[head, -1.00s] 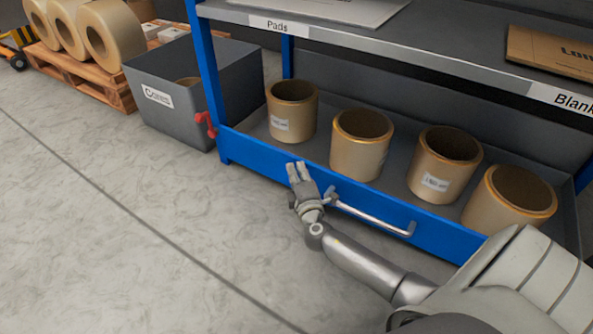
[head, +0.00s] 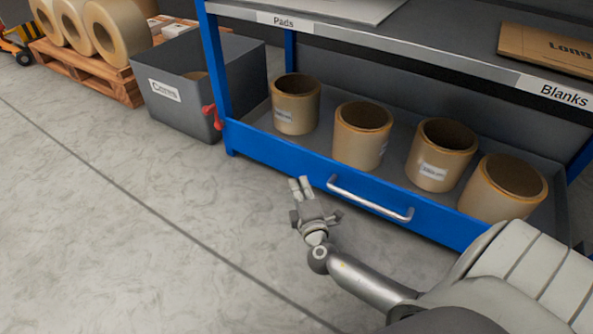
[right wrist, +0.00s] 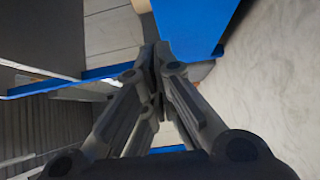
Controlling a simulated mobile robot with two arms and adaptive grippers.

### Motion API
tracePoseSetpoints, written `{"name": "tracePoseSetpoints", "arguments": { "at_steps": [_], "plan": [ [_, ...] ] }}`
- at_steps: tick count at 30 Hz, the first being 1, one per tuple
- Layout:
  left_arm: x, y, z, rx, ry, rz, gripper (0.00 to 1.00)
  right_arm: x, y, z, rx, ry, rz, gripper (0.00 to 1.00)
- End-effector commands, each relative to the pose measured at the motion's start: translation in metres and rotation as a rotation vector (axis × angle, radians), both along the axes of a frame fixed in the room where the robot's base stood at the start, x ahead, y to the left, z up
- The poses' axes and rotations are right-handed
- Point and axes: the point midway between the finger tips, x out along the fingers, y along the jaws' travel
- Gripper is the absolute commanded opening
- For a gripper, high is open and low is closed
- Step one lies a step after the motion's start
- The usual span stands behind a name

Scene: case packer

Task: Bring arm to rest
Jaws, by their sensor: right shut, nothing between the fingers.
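My right gripper (head: 301,187) is in front of the blue drawer front (head: 285,162), to the left of its metal handle (head: 370,199). It holds nothing, and its fingers are together in the right wrist view (right wrist: 158,50). In the head view there is grey floor around it, and it looks clear of the handle. My right arm reaches in from the lower right. My left gripper is in neither view.
The drawer holds several tan rolls (head: 362,137). Above is a shelf labelled Pads and Blanks, with a cardboard piece (head: 548,50). A grey bin (head: 180,112) and a pallet (head: 95,78) with big rolls stand left. The floor at left (head: 90,220) is free.

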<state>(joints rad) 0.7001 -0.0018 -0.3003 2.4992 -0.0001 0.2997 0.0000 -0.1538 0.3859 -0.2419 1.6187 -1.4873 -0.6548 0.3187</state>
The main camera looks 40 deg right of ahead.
Motion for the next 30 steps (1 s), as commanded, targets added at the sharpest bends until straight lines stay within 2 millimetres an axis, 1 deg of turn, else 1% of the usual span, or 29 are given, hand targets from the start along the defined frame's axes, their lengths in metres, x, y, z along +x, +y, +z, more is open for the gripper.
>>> {"name": "tracePoseSetpoints", "arguments": {
  "at_steps": [1,6,14,17,20,23,24,26,27,29,30],
  "plan": [
    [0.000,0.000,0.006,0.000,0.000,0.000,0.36,-0.008,0.003,0.002,0.002,0.001,0.000,0.00],
    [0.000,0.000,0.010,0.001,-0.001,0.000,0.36,-0.023,0.009,0.001,0.000,0.000,0.000,0.00],
    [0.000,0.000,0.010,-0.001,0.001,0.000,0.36,-0.027,0.012,0.001,0.002,-0.001,0.001,0.00],
    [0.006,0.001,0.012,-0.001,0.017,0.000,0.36,-0.026,0.021,0.006,0.038,0.007,0.027,0.00],
    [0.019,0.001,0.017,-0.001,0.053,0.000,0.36,-0.021,0.050,0.021,0.143,0.028,0.107,0.00],
    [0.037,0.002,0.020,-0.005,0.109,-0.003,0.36,-0.018,0.101,0.053,0.312,0.041,0.253,0.00],
    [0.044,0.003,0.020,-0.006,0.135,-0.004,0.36,-0.018,0.126,0.071,0.389,0.038,0.324,0.00],
    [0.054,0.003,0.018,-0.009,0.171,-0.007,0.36,-0.021,0.161,0.101,0.500,0.021,0.434,0.00],
    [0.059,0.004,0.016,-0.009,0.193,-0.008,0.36,-0.024,0.182,0.123,0.569,0.004,0.505,0.00],
    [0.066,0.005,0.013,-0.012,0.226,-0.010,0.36,-0.030,0.210,0.158,0.661,-0.031,0.608,0.00],
    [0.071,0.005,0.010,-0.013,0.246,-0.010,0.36,-0.036,0.227,0.183,0.719,-0.061,0.675,0.00]
  ]
}}
